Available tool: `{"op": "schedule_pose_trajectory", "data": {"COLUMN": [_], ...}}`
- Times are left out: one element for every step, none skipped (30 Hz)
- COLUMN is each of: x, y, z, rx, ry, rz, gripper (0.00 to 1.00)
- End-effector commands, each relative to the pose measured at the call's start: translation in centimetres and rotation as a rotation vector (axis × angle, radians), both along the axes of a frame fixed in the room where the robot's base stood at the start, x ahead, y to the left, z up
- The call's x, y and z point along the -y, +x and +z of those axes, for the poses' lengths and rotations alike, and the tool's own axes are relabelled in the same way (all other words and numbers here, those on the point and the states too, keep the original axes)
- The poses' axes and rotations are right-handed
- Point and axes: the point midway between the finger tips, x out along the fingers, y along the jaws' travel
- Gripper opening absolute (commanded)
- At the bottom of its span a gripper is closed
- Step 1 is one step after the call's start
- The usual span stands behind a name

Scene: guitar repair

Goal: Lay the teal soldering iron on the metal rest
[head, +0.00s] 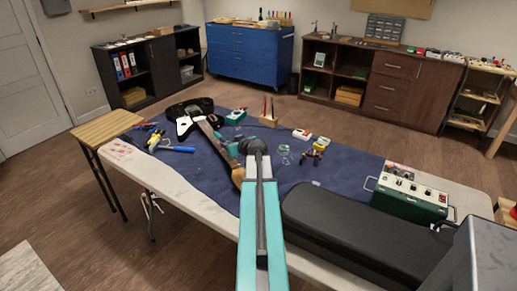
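My arm reaches forward from the bottom over the workbench. Its end, with my gripper (232,150), is a small dark and teal cluster above the blue mat (335,172), next to the guitar neck. The fingers cannot be made out, nor whether they hold anything. I cannot pick out the teal soldering iron for certain. A teal box (236,117) stands at the back of the mat. A small pale green object (284,149) lies right of my gripper; I cannot tell whether it belongs to the metal rest.
An electric guitar (190,118) lies on the left of the mat, with tools (160,142) left of it. A black case (340,220) and a green device (408,196) fill the right.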

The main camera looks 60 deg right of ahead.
Motion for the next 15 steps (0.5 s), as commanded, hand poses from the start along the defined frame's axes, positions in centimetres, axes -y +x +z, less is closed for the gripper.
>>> {"op": "schedule_pose_trajectory", "data": {"x": [1.6, 2.3, 3.3, 3.9, 4.6, 5.4, 5.9, 6.4, 6.9, 7.3, 7.6, 7.9, 8.1, 8.2, 8.4], "y": [-1.5, -2.2, -3.3, -4.1, -4.9, -5.8, -6.5, -7.1, -7.8, -8.3, -8.7, -9.2, -9.4, -9.7, -9.9], "z": [-0.5, -0.7, -1.1, -1.3, -1.5, -1.7, -1.9, -2.1, -2.3, -2.4, -2.6, -2.7, -2.8, -2.8, -2.9], "rx": [0.0, -0.001, -0.003, -0.004, -0.004, -0.003, -0.005, -0.005, -0.006, -0.007, -0.007, -0.007, -0.007, -0.007, -0.008], "ry": [0.002, 0.003, 0.003, 0.004, 0.004, 0.005, 0.004, 0.004, 0.005, 0.005, 0.005, 0.004, 0.004, 0.004, 0.005], "rz": [-0.019, -0.027, -0.037, -0.045, -0.053, -0.062, -0.069, -0.075, -0.083, -0.088, -0.093, -0.096, -0.099, -0.101, -0.103], "gripper": [0.05, 0.05, 0.05, 0.05, 0.05, 0.05, 0.05, 0.05, 0.05, 0.05, 0.05, 0.05, 0.05, 0.05, 0.05]}}
